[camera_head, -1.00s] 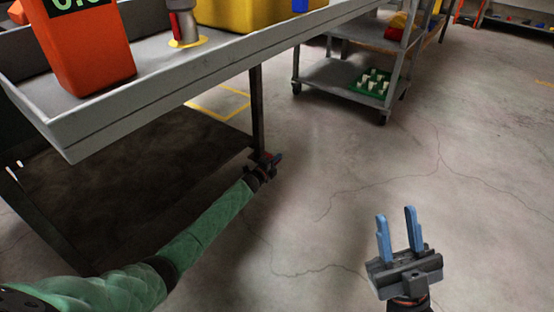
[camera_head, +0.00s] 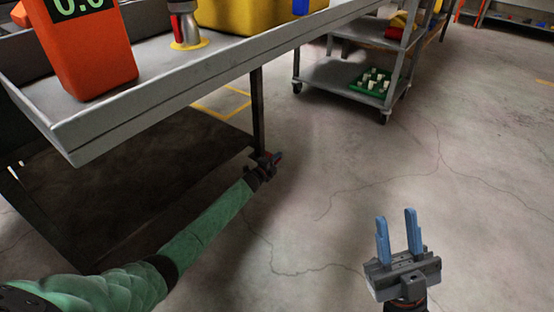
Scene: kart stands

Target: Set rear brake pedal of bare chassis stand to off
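No brake pedal and no chassis stand that I can make out show in the head view. My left gripper (camera_head: 272,162) is small and dark at the end of my green-sleeved arm, beside a leg of the grey table and below the table top. Whether its fingers are open or shut is too small to tell. My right gripper (camera_head: 396,232) is at the lower right over bare floor. Its two blue fingers stand apart with nothing between them.
The grey table (camera_head: 160,108) carries an orange box with a numeric display (camera_head: 92,55), a red-and-grey post (camera_head: 184,28) on a yellow ring and a yellow bin (camera_head: 235,14). A wheeled grey cart (camera_head: 330,82) holds a green tray (camera_head: 373,80). The floor at right is clear.

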